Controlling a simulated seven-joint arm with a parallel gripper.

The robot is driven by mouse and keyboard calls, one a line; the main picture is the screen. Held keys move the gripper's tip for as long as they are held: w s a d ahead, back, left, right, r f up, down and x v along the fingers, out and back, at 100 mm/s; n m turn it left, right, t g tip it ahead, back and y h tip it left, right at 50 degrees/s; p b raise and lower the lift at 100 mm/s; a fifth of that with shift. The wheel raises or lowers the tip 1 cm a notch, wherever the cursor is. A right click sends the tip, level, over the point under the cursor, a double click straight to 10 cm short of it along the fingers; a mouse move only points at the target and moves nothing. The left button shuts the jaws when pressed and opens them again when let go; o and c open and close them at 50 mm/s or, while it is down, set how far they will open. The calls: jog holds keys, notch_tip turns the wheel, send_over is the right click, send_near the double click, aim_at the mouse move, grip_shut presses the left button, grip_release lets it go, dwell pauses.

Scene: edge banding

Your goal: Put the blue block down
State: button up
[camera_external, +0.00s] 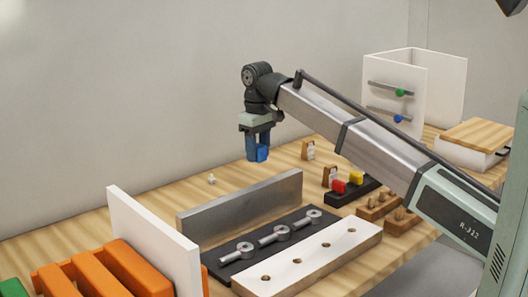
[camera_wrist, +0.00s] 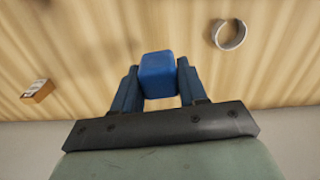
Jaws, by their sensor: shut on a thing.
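The blue block (camera_external: 262,153) is held between the fingers of my gripper (camera_external: 256,150), above the wooden table at the back of the work area. In the wrist view the blue block (camera_wrist: 158,75) sits between the two dark blue fingers of my gripper (camera_wrist: 158,84), which are shut on it. Bare wood shows beyond the block in the wrist view. The exact height of the block above the table cannot be told.
A metal ring (camera_wrist: 230,35) and a small orange-brown block (camera_wrist: 37,91) lie on the table (camera_wrist: 85,50). A grey upright plate (camera_external: 240,205), a black tray with bolts (camera_external: 225,264), a white drilled board (camera_external: 308,262) and a black holder with red and yellow blocks (camera_external: 352,194) stand nearer.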

jog(key=s+a+n, duration=0.2)
jog(key=s+a, duration=1.8)
jog(key=s, duration=0.2)
jog(key=shift+w+a+f+m, duration=0.15)
jog(key=shift+f+m, duration=0.4)
jog(key=shift+f, duration=1.05)
jog(key=shift+w+a+f+m, duration=0.2)
jog(key=shift+f+m, duration=0.3)
jog(key=shift+f, duration=1.1)
jog(key=shift+w+a+f+m, duration=0.15)
jog(key=shift+f+m, duration=0.4)
jog(key=shift+f, duration=1.05)
jog(key=o, duration=1.1)
jog(key=shift+f, duration=0.1)
jog(key=shift+c, duration=0.2)
notch_tip(320, 180, up, 12)
